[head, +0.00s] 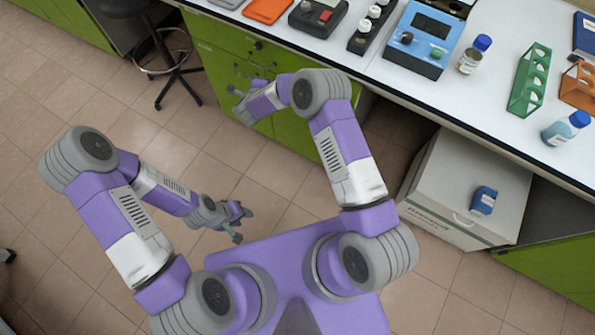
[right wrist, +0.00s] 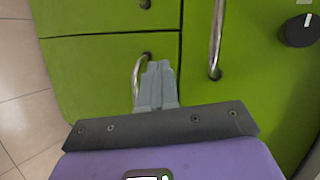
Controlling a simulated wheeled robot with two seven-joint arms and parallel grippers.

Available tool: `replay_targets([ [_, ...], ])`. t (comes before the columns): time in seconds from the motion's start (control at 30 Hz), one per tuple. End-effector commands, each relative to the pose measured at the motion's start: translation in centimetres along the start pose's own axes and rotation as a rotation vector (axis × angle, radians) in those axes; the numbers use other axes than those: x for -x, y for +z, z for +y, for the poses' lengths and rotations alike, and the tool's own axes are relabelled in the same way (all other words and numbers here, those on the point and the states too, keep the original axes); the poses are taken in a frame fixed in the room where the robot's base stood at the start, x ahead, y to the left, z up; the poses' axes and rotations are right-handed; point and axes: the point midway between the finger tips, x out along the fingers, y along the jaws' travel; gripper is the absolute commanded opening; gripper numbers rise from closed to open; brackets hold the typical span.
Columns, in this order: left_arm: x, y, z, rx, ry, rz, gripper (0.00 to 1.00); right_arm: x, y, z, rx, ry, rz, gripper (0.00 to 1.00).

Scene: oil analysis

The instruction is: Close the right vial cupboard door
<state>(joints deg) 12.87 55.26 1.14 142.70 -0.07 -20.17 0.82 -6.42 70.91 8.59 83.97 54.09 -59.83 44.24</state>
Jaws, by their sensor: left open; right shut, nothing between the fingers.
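A green cupboard front (head: 222,62) stands under the bench in the head view. In the right wrist view, a green door (right wrist: 248,85) with a long upright metal handle (right wrist: 216,40) fills the right side, and green drawer fronts (right wrist: 85,75) are at the left. I cannot tell whether this door is the right vial cupboard door, or whether it is ajar. My right gripper (right wrist: 156,68) is shut and empty, its fingertips in front of a lower drawer's handle (right wrist: 138,78); contact is unclear. My left gripper (head: 240,222) is open and empty above the floor, away from the cupboards.
The white bench top (head: 385,75) carries instruments, bottles and a green rack (head: 530,78). A black stool (head: 165,60) stands at the upper left.

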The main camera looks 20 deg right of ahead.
Motion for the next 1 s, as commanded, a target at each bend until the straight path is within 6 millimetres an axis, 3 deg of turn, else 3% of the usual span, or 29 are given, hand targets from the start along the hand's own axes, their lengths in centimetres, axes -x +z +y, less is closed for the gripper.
replay_targets([
  [0.57,0.0,0.0,0.0,0.0,0.0,0.0,0.43,0.3,0.2,0.2,0.001,0.001,-0.002,0.0],
  [0.77,0.0,0.0,0.0,0.0,0.0,0.0,0.43,2.6,1.8,1.6,0.004,0.002,-0.006,0.0],
  [1.0,1.9,0.1,0.7,0.0,0.0,0.0,0.43,8.2,3.5,1.1,0.003,0.001,-0.006,0.0],
])
